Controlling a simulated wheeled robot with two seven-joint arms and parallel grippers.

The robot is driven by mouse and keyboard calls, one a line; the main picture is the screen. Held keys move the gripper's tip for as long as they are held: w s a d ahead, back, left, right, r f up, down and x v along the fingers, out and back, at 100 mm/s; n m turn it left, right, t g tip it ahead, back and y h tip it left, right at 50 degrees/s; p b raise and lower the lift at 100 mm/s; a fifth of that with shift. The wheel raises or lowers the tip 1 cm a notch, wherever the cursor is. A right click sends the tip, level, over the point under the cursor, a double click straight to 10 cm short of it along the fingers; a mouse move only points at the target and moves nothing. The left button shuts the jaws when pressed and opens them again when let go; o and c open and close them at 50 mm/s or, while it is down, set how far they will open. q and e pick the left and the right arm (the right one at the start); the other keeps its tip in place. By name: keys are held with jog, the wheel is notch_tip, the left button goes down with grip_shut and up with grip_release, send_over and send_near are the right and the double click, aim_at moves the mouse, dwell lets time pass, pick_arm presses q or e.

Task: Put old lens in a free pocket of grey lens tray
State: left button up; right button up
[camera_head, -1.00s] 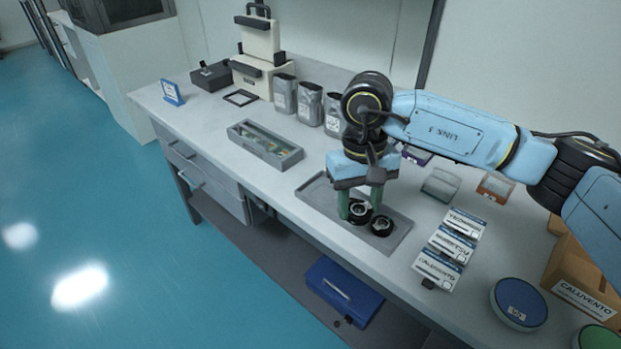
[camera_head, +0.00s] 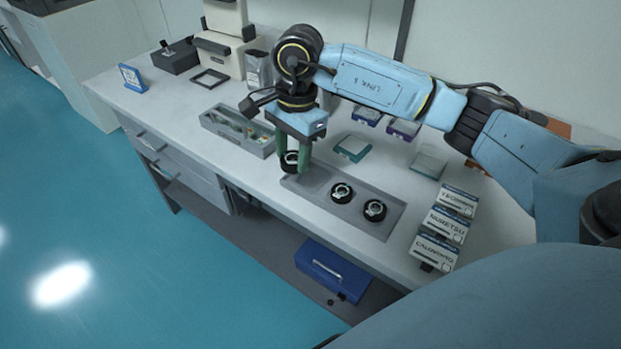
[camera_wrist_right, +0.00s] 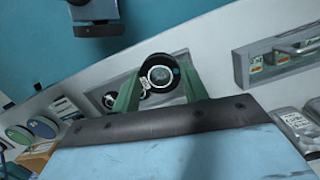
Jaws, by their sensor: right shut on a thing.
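My right gripper (camera_head: 293,165) is shut on a round black lens (camera_head: 290,160), held by its sides between two green fingers. It is over or just beside the left end of a flat grey tray (camera_head: 385,233). Whether the lens touches anything beneath it cannot be told. Two similar black lenses, one near the middle (camera_head: 341,193) and one to the right (camera_head: 375,210), sit in the tray. The wrist view shows the held lens (camera_wrist_right: 160,75) between the fingers, with the tray partly hidden behind it. My left gripper is not in view.
A grey open box (camera_head: 262,150) with small parts stands left of the gripper. White labelled boxes (camera_head: 447,225) lie right of the tray. A teal-edged case (camera_head: 352,149) and grey pouches (camera_head: 257,70) are behind. The table's front edge is close to the tray.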

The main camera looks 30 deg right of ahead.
aim_at(311, 180)
jog(key=m, duration=0.1)
jog(key=d+m, duration=0.1)
jog(key=m, duration=0.3)
jog(key=shift+w+d+t, duration=0.25)
jog(key=shift+w+t, duration=0.1)
jog(key=shift+t, duration=0.05)
jog(key=d+f+m, duration=0.1)
jog(key=f+m, duration=0.2)
jog(key=m, duration=0.1)
jog(key=w+d+f+m, duration=0.1)
jog(key=d+f+m, duration=0.1)
jog(key=m, duration=0.3)
jog(key=d+f+m+t+h, duration=0.1)
jog(key=f+m, duration=0.3)
jog(key=f, duration=0.1)
jog(key=shift+w+d+f, duration=0.1)
jog(key=shift+w+d, duration=0.1)
jog(key=shift+w, duration=0.05)
jog(key=shift+f, duration=0.1)
jog(key=o, duration=0.6)
jog(key=shift+o, duration=0.8)
